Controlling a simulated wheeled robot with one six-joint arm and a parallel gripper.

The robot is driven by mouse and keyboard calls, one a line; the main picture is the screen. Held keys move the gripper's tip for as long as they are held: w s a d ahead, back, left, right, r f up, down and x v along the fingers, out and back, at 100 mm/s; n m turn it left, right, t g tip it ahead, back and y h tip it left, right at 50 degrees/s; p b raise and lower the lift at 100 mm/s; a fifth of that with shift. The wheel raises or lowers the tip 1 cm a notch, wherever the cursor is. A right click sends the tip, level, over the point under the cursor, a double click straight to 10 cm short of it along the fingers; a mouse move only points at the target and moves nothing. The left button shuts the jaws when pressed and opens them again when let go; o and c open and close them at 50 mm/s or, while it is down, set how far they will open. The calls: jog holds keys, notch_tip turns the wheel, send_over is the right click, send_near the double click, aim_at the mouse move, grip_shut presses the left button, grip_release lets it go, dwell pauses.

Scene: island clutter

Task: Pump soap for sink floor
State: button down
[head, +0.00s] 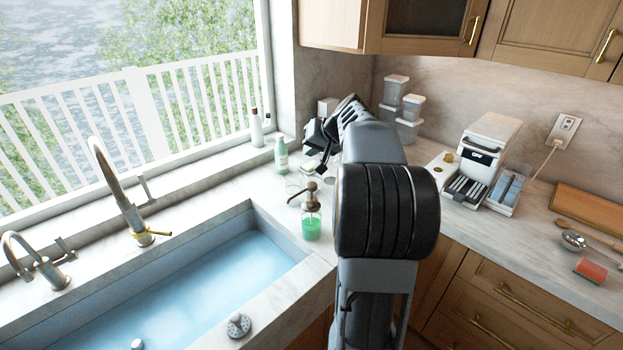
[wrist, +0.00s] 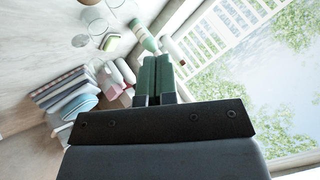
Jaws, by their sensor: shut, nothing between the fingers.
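A clear soap dispenser (head: 311,225) with green liquid and a bronze pump top stands upright on the counter at the sink's right corner in the head view. The pale blue basin of the sink (head: 190,285) fills the lower left. My gripper (head: 319,165) is above and behind the dispenser, apart from it, and partly hidden by my arm. In the wrist view, its two green fingers (wrist: 155,75) are together with nothing between them. I cannot clearly make out the dispenser in the wrist view.
A pale green bottle (head: 281,153) and a white bottle (head: 256,128) stand near the window. Clear containers (head: 412,107), a white appliance (head: 488,155) and a red sponge (head: 591,270) are on the right counter. A curved faucet (head: 128,205) rises behind the sink.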

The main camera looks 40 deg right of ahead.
jog(key=shift+w+d+r, duration=0.1)
jog(key=shift+d+r, duration=0.15)
jog(key=shift+d, duration=0.35)
jog(key=shift+f, duration=0.1)
jog(key=b, duration=0.5)
send_over(313, 184)
notch_tip(313, 184, down, 8)
jog(key=shift+r, duration=0.25)
jog(key=shift+f+b, duration=0.6)
jog(key=shift+b, duration=0.1)
jog(key=shift+f+b, duration=1.45)
jog(key=shift+b, duration=0.1)
dwell(2.0)
jog(key=shift+r, duration=0.2)
jog(key=shift+r+p, duration=1)
jog(key=shift+r, duration=0.25)
jog(key=shift+r, duration=0.1)
jog(key=shift+r+p, duration=1.7)
jog(key=shift+r, duration=0.75)
